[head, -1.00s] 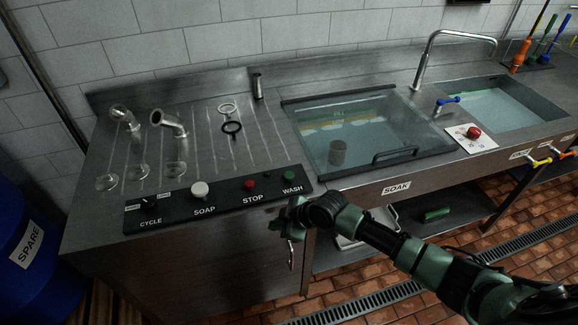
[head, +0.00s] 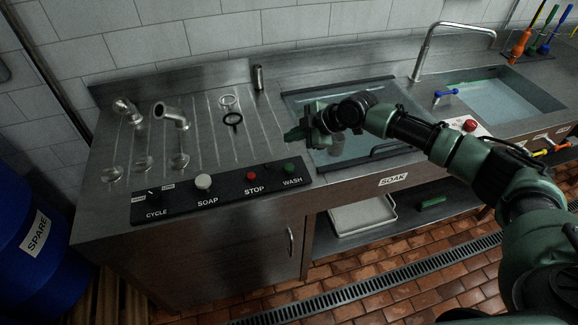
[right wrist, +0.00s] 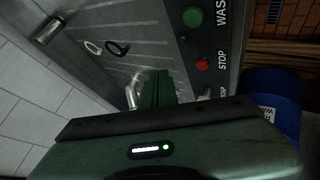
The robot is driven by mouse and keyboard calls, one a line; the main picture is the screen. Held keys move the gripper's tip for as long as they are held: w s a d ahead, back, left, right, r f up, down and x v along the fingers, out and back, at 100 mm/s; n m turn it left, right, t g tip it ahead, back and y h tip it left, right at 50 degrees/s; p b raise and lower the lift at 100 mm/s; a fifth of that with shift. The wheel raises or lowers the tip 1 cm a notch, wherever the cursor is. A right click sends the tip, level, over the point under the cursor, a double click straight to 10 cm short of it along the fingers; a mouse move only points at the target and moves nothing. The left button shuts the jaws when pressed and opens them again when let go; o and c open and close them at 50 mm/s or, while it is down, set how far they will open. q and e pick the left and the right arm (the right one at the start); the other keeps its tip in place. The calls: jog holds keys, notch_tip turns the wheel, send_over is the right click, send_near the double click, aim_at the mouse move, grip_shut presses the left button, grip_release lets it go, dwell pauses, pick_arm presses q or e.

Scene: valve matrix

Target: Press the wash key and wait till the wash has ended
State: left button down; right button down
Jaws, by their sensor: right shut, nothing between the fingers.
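The green round WASH key (head: 289,168) is at the right end of the black control panel (head: 222,199); it also shows in the right wrist view (right wrist: 193,17) at the top. My right gripper (head: 290,136) is shut and empty. In the head view it appears just above and behind the WASH key, apart from it, near the left edge of the soak tank. Its closed fingers (right wrist: 156,88) show in the right wrist view, pointing at the drainboard and panel side. My left gripper is out of view.
The red STOP key (head: 252,176), white SOAP knob (head: 204,182) and CYCLE selector (head: 153,194) share the panel. Several metal fittings and two rings, one dark (head: 233,120), lie on the drainboard. The glass-lidded soak tank (head: 388,148) is partly behind my right arm.

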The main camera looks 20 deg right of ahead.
jog(key=b, duration=0.6)
send_over(292, 168)
notch_tip(292, 168, down, 8)
jog(key=shift+f, duration=0.5)
dwell(1.6)
jog(key=shift+f+b, duration=0.4)
jog(key=shift+b, duration=0.25)
jog(key=shift+f+b, duration=0.5)
jog(key=shift+f, duration=0.1)
jog(key=shift+r, duration=0.1)
dwell(0.5)
jog(key=shift+r+p, duration=0.6)
jog(key=shift+r, duration=0.3)
